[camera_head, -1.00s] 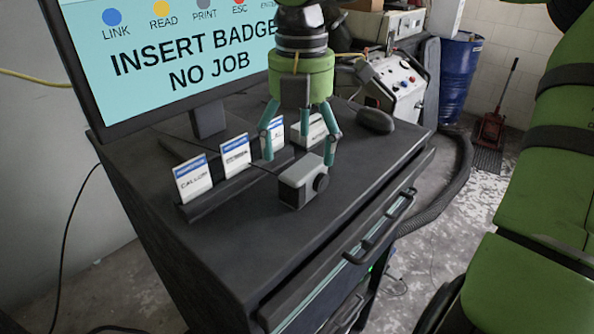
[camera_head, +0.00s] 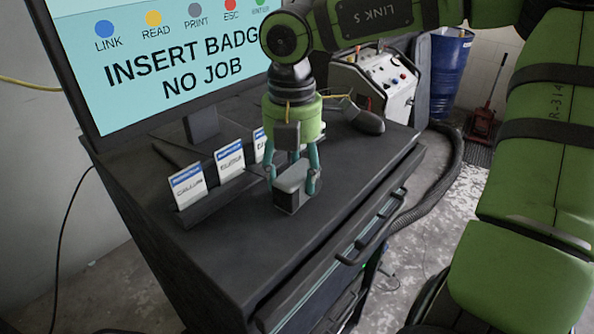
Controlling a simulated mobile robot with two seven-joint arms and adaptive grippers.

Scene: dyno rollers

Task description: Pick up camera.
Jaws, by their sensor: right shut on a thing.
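The camera (camera_head: 291,190) is a small grey box with a dark front, on the black cabinet top (camera_head: 225,262) near its front edge. My right gripper (camera_head: 292,182) reaches down over it with its teal fingers on either side. It is shut on the camera. The gripper's green body and fingers hide the camera's upper back and its sides in part. I cannot tell whether the camera is clear of the cabinet top. My left gripper is not in view.
A black rack with badge cards (camera_head: 188,186) stands just left of the camera. A monitor (camera_head: 170,60) rises behind it. A dark mouse (camera_head: 369,122) lies at the back right. The cabinet top in front of the rack is clear. Drawer handles (camera_head: 362,250) stick out on the right side.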

